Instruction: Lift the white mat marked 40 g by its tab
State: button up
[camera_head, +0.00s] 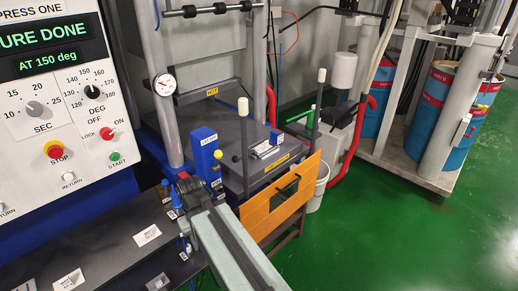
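Several small white pieces with dark marks lie on the dark bench at the lower left. One white piece (147,235) lies flat near the middle of the bench, and another white piece (69,280) lies nearer the front edge of the picture. Their print is too small to read, so I cannot tell which is marked 40 g, and no tab can be made out. My arm reaches up from the bottom edge. My gripper (188,196) is at its dark far end, by the bench's right side; its fingers are not clear, and I see nothing surely held.
A control panel (68,120) at the left reads "URE DONE AT 150 deg". The press (208,45) with a dial gauge stands behind the bench. An orange panel (278,205) stands right of my arm. Blue drums (433,103) stand at the back right. The green floor is clear at right.

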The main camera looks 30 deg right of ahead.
aim_at(261, 148)
jog(key=u, duration=3.3)
jog(key=k, duration=2.2)
jog(key=z, duration=0.85)
